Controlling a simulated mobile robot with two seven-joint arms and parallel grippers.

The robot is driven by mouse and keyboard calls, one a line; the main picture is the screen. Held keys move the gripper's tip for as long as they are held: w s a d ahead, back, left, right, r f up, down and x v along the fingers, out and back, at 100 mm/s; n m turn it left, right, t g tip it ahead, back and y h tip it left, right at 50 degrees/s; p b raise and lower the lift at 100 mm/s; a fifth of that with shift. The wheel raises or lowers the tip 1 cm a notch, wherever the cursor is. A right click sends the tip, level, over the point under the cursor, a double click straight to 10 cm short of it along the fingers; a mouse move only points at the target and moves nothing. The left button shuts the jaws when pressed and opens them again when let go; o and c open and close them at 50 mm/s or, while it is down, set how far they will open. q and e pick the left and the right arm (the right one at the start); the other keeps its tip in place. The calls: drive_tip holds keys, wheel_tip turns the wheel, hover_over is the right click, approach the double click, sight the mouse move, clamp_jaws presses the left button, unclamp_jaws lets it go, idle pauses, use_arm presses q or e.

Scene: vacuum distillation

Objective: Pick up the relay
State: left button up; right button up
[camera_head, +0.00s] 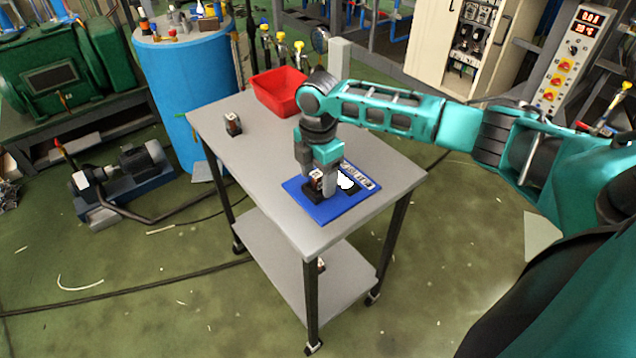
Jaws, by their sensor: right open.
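A small dark relay (314,183) with a pale, reddish face stands on the blue mat (325,214) near the table's front. A second, similar relay (232,124) stands alone on the grey tabletop, to the left of the red bin. My right gripper (321,181) points down over the blue mat, with its fingers around or just beside the relay there. It is open, and the fingers partly hide that relay. Contact cannot be told. My left gripper is not in view.
The grey wheeled table (262,176) has a red bin (279,91) at its back edge. White and dark items (347,181) lie on the mat. A small object (321,265) is on the lower shelf. The tabletop left of the mat is clear. A blue drum (187,100) stands behind.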

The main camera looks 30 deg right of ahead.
drive_tip(key=shift+c, duration=0.2)
drive_tip(key=c, duration=1.1)
drive_tip(key=shift+r, duration=0.1)
